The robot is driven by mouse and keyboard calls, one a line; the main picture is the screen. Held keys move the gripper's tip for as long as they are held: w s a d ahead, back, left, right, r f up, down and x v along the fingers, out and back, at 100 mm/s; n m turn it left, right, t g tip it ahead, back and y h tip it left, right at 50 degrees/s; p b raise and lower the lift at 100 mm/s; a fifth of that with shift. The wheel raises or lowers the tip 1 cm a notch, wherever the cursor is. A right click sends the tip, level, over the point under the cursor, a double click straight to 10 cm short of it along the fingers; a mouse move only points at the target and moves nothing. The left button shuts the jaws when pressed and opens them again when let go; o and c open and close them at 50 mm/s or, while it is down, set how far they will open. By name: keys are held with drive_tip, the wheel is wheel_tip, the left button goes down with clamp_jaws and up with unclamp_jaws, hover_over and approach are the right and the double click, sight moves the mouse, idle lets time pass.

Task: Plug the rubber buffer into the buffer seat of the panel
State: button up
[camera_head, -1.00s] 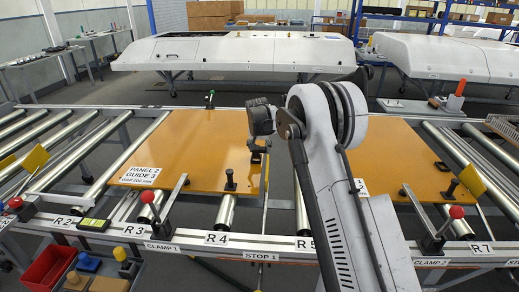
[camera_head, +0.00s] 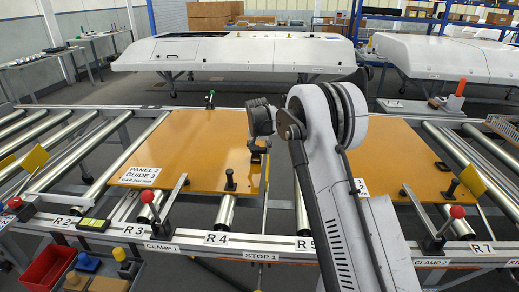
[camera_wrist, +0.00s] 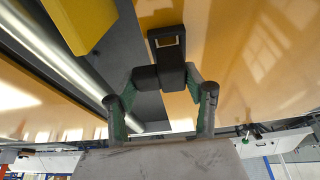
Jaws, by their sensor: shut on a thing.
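My gripper (camera_wrist: 160,78) is shut, its fingertips close together in the wrist view around a dark piece that I take to be the rubber buffer, mostly hidden between them. A black bracket-like piece (camera_wrist: 167,36) with a rectangular opening shows just beyond the fingertips, by the edge of an orange panel (camera_wrist: 240,60); I cannot tell whether it is the buffer seat. In the head view my gripper (camera_head: 257,153) is low over the right edge of the left orange panel (camera_head: 190,135). I cannot tell whether the buffer touches the seat.
Another orange panel (camera_head: 405,160) lies to the right, partly behind my arm. Clamps with red knobs (camera_head: 147,197) (camera_head: 457,212) stand along the front rail. A red bin (camera_head: 48,266) is at front left.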

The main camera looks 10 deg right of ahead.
drive_tip(key=shift+f+b, duration=0.65)
drive_tip(key=shift+f, duration=0.5)
drive_tip(key=o, duration=1.4)
drive_tip(key=shift+c, duration=0.2)
drive_tip(key=v, duration=1.2)
